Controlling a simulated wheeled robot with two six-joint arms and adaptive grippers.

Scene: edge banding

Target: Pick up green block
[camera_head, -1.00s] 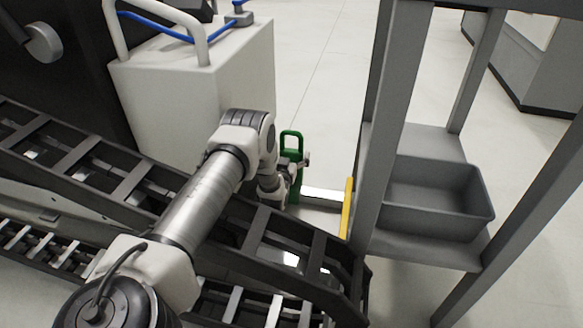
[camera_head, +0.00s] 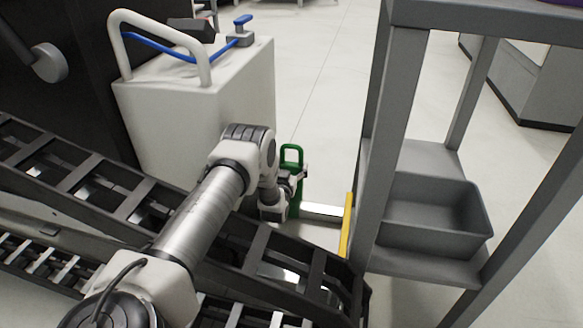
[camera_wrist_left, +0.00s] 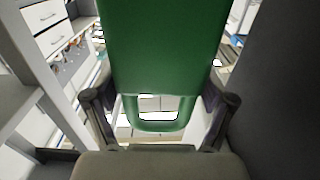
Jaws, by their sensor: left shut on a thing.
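The green block (camera_head: 292,154) has a loop-shaped top and stands upright beyond the dark conveyor frame, in the gap before the grey rack. My left gripper (camera_head: 297,179) is at the block, and its wrist hides part of it. In the left wrist view the green block (camera_wrist_left: 160,50) fills the upper middle, with a rounded slot in its lower part. The two fingers of my left gripper (camera_wrist_left: 158,105) lie on either side of the block and are shut on it. My right gripper is not in view.
A grey rack (camera_head: 385,120) with a grey bin (camera_head: 435,215) stands right of the block. A white cabinet (camera_head: 195,105) with a handle stands behind the arm. The dark conveyor (camera_head: 120,215) runs below the arm. A yellow strip (camera_head: 346,225) edges the rack side.

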